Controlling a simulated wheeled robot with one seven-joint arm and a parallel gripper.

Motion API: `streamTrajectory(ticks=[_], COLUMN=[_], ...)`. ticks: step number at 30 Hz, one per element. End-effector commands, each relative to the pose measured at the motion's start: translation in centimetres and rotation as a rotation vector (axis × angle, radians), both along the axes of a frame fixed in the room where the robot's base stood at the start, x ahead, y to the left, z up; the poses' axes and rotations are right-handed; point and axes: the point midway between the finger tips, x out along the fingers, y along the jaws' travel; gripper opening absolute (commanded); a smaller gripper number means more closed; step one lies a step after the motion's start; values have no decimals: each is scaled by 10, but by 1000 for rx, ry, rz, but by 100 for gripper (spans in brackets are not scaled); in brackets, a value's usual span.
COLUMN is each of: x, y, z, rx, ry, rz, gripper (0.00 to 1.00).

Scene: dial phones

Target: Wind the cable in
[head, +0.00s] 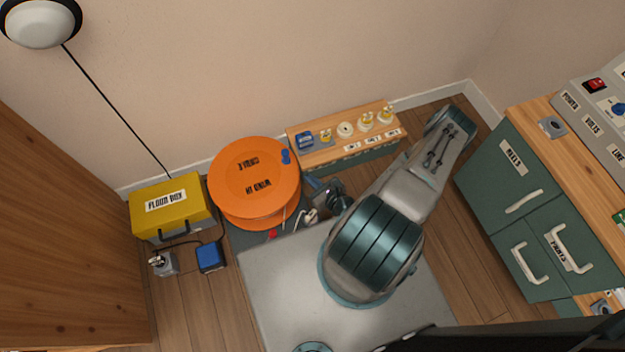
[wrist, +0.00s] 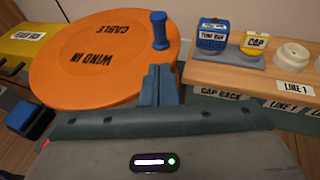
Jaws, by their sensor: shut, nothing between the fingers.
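The orange cable reel (head: 240,190) stands on the floor against the wall. Its round top reads "CABLE" and "WIND IN" in the wrist view (wrist: 90,75). An upright blue crank knob (head: 286,157) sits near the reel's rim, and it also shows in the wrist view (wrist: 160,32). My gripper (head: 311,182) is at the reel's right edge. In the wrist view its blue-grey fingers (wrist: 160,78) are shut and empty, just on the near side of the knob, apparently apart from it. A white plug-like piece (head: 311,216) lies by the reel's base; how the cable runs is unclear.
A yellow floor box (head: 168,207) stands left of the reel, with a small blue box (head: 210,256) in front. A wooden-topped cap rack (head: 340,152) with a blue block and several caps stands close on the right. Green cabinets (head: 510,170) are further right.

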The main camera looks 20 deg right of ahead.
Motion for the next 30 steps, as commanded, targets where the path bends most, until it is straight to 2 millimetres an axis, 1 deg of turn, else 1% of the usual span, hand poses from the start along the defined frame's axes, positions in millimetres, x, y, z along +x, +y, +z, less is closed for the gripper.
streamTrajectory(ticks=[1, 9, 12, 15, 21, 30], x=[10, 62, 77, 87, 96, 96], y=[4, 21, 26, 30, 33, 33], z=[-7, -24, -22, -21, -19, -19], rx=[0, 1, 0, 0, 0, 0], ry=[-3, -2, -2, -2, -2, -2], rz=[0, 1, 1, 1, 2, 2], gripper=[0, 0, 0, 0, 0, 0])
